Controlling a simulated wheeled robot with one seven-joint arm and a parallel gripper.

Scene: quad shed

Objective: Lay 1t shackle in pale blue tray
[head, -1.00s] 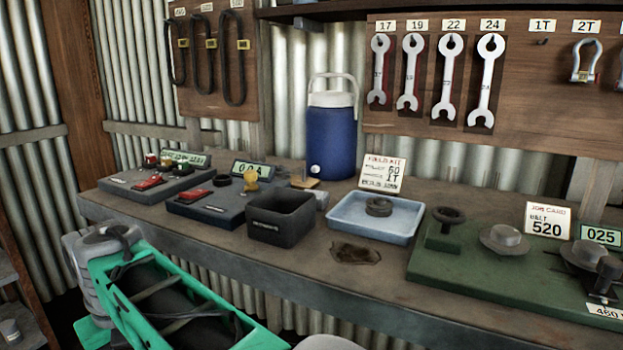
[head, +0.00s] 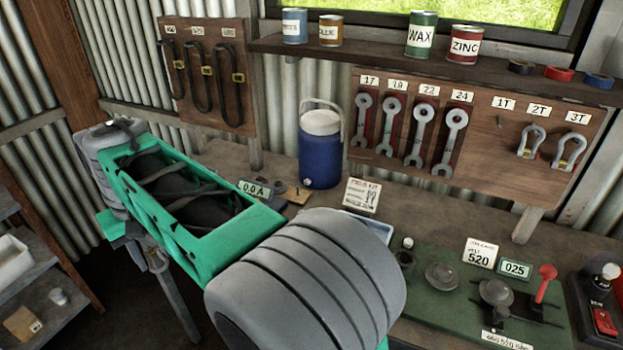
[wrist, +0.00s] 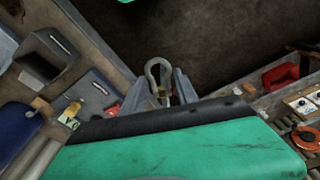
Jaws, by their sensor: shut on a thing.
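My gripper (wrist: 163,93) shows in the wrist view, shut on the 1t shackle (wrist: 150,72). The shackle is a grey metal bow whose rounded end sticks out beyond the fingers; its lower part is hidden between them. A pale blue edge at the left of the wrist view looks like the tray (wrist: 5,46). My gripper is apart from it.
The 1T peg (head: 499,121) is empty; other shackles (head: 531,141) hang beside it. A dark box (wrist: 38,62) lies near the tray. A green board (head: 440,310) with parts is right of the tray.

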